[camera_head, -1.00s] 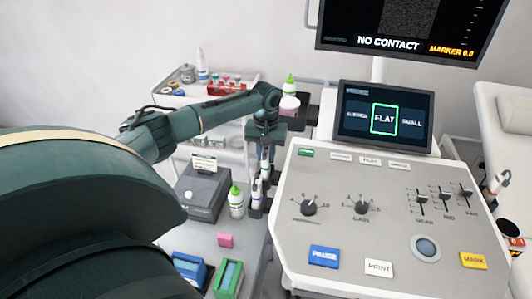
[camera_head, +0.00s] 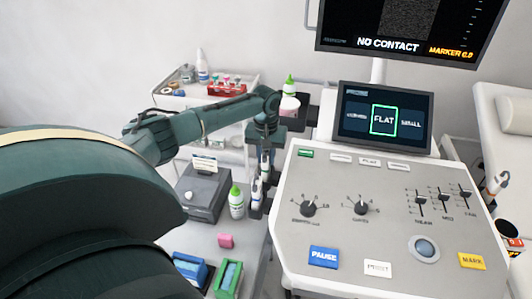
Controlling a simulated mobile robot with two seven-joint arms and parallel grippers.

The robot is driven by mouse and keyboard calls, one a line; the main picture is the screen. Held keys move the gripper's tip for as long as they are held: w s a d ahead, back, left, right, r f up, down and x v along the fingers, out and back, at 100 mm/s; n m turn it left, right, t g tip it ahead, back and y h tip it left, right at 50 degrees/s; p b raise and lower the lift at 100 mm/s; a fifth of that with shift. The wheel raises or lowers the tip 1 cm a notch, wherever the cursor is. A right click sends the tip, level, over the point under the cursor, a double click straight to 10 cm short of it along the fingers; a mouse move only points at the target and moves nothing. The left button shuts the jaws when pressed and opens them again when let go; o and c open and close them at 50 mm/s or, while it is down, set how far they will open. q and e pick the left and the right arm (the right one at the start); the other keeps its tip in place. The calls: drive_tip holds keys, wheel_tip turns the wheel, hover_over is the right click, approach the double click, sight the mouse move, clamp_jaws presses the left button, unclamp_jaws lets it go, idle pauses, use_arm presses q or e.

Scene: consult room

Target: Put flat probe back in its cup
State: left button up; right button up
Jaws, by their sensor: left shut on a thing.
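My left gripper (camera_head: 265,150) points down beside the left edge of the ultrasound console (camera_head: 335,190). It is shut on a slim white and dark probe (camera_head: 265,167), which hangs roughly upright. Just below and in front, another white probe part (camera_head: 256,190) shows above a dark cup (camera_head: 256,208) at the console's left side. I cannot tell whether the held probe's lower end is inside a cup or only behind this one. The small console screen (camera_head: 384,119) has FLAT framed in green. My right gripper is not in view.
A green-capped bottle (camera_head: 236,202) and a grey box (camera_head: 203,192) stand close left of the cups. Another probe (camera_head: 496,184) stands at the console's right side. A trolley (camera_head: 165,100) is behind my arm.

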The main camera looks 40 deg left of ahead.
use_arm(q)
drive_tip(key=o, duration=1)
drive_tip(key=shift+c, duration=0.2)
